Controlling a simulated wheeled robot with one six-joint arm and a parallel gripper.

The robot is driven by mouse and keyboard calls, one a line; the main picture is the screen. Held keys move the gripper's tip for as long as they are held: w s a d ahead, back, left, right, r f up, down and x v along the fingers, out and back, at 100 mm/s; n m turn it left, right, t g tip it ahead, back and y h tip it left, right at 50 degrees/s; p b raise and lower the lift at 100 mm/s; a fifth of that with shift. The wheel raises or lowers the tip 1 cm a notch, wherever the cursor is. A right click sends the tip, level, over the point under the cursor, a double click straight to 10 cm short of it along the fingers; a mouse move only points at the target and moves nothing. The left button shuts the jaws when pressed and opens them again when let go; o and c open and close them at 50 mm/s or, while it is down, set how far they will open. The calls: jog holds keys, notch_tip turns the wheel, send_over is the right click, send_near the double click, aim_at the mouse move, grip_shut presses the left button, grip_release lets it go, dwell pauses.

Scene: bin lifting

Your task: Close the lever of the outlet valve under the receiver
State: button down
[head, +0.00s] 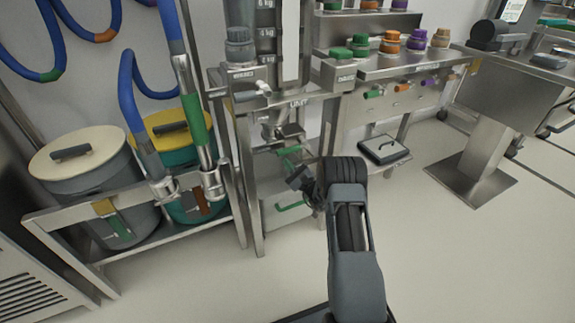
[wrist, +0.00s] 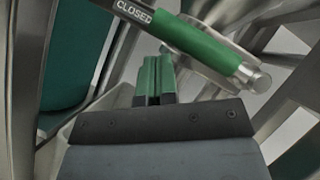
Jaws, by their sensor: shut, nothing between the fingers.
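The outlet valve's lever has a green grip (wrist: 205,47) with a metal end, and it crosses the upper part of the wrist view on a slant. A dark plate marked "CLOSED" (wrist: 133,11) shows beside it. In the head view the green lever (head: 289,150) is small, under the steel cone of the receiver (head: 283,131). My gripper (wrist: 153,62) is shut and empty, its green-padded fingertips together just short of the lever. I cannot tell whether they touch it. In the head view my gripper (head: 298,178) is dark and close below the lever; my arm hides part of that area.
A steel frame (head: 247,190) surrounds the valve, with a pale bin with a green handle (head: 291,206) low inside. Lidded drums (head: 85,165) and blue hoses (head: 130,90) stand left. A steel bench (head: 385,68) with coloured jars is right. The front floor is clear.

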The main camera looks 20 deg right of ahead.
jog(key=s+f+p, duration=0.2)
jog(key=s+f, duration=0.6)
jog(key=s, duration=0.1)
jog(key=s+a+r+n+g+y+p, duration=0.2)
jog(key=s+a+r+n+g+p, duration=0.25)
jog(key=r, duration=0.55)
jog(key=s+a+r+n+g+y+p, duration=0.15)
jog(key=a+r+n+g+p, duration=0.25)
jog(key=a+r+g+p, duration=0.5)
jog(key=s+a+r+n+g+y+p, duration=0.1)
jog(key=s+a+r+n+g+p, duration=0.3)
jog(key=r, duration=0.8)
jog(key=s+d+r+n+g+h+p, duration=0.1)
jog(key=s+r+n+g+h+p, duration=0.35)
jog(key=s+r+h+p, duration=0.4)
jog(key=s+d+r+n+t+h+p, duration=0.2)
jog(key=s+d+r+h+p, duration=0.1)
jog(key=r, duration=0.5)
jog(key=s+d+r+n+t+h+p, duration=0.2)
jog(key=s+d+r+t+h+p, duration=0.1)
jog(key=r, duration=0.5)
jog(key=shift+s+d+r+n+h+p, duration=0.45)
jog(key=shift+d+h+p, duration=0.4)
jog(key=shift+p, duration=0.65)
jog(key=shift+d, duration=0.1)
